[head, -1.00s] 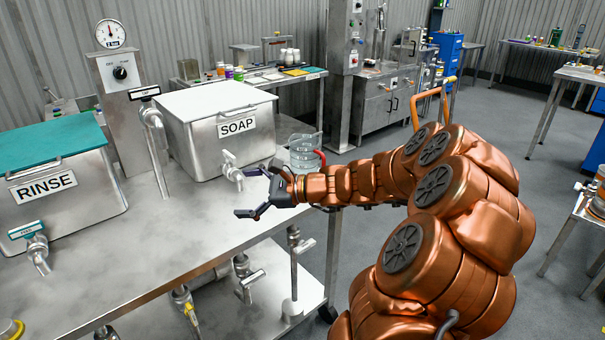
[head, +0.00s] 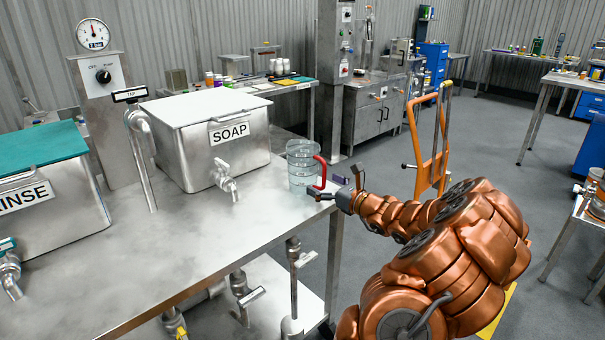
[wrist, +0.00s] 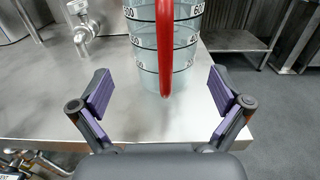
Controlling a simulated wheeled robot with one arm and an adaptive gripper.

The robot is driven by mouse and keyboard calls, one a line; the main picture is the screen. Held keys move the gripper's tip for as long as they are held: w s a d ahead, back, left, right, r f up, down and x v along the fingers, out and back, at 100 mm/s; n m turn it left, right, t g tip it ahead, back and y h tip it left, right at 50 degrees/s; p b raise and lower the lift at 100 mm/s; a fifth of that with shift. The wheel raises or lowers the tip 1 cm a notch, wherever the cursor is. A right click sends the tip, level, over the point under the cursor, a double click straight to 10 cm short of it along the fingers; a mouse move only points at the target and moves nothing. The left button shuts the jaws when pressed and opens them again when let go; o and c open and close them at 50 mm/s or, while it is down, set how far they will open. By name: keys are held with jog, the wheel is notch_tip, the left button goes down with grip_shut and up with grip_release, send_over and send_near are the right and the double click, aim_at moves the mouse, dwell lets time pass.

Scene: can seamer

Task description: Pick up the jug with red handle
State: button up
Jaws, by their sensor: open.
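The jug (head: 300,168) is clear, with dark measuring marks and a red handle (head: 320,171). It stands upright near the right end of the metal table, right of the SOAP tank. In the wrist view the jug (wrist: 147,57) is straight ahead, and its red handle (wrist: 165,60) faces me. My gripper (head: 326,187) is at the table's right edge, close to the handle. In the wrist view my gripper (wrist: 160,92) is open, with its purple-padded fingers spread to either side of the handle's line. Nothing is between the pads. The handle appears just beyond the fingertips.
The steel SOAP tank (head: 186,159) with its tap (head: 225,178) stands left of the jug. The RINSE tank (head: 45,215) is farther left. The table (head: 150,270) is bare in front. An orange hand truck (head: 428,145) stands on the floor behind my arm.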

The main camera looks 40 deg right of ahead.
aim_at(314, 177)
jog(key=shift+w+d, duration=0.25)
jog(key=shift+w, duration=0.6)
jog(key=shift+w+d+r, duration=0.1)
jog(key=shift+w+r, duration=0.05)
jog(key=shift+w, duration=1.9)
jog(key=shift+c, duration=0.2)
grip_shut()
